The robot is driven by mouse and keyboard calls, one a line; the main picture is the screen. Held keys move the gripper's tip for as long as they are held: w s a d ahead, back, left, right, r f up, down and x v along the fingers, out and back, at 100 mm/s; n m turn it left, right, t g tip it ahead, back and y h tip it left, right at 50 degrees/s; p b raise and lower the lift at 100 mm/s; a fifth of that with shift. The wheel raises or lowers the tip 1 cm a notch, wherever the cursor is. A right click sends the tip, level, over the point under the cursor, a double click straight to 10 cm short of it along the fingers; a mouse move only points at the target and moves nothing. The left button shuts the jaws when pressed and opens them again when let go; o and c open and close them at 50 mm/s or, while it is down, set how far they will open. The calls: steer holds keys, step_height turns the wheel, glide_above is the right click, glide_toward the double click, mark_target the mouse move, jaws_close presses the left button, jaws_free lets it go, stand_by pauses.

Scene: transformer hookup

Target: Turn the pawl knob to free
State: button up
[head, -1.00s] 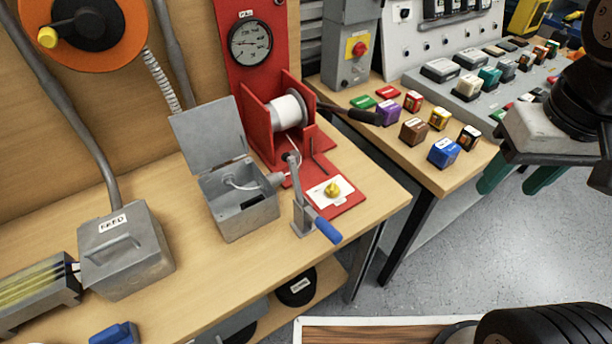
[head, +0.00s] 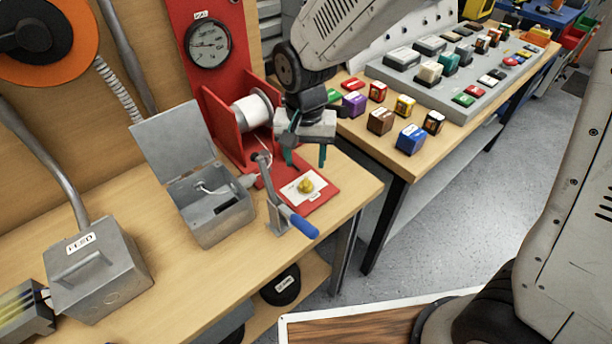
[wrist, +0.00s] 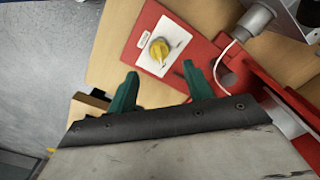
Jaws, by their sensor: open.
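The pawl knob (head: 306,186) is a small yellow knob on a white label plate (head: 292,190), set on the red base of the winch. In the wrist view the yellow knob (wrist: 159,48) sits ahead of my fingers, its ridge tilted on the plate. My gripper (head: 308,156) is open and empty, with green fingers pointing down, behind and above the knob. In the wrist view the two fingers of my gripper (wrist: 160,84) stand apart, and neither touches the knob. The plate's lettering is too small to read.
A crank with a blue handle (head: 303,226) stands just left of the knob. The red winch frame holds a white spool (head: 252,112). An open grey box (head: 215,222) is further left. Coloured blocks (head: 380,121) stand on the table to the right.

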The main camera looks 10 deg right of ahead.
mark_target(306, 181)
step_height(306, 181, down, 7)
steer(key=shift+d+r, duration=0.1)
steer(key=shift+r, duration=0.05)
steer(key=c, duration=1)
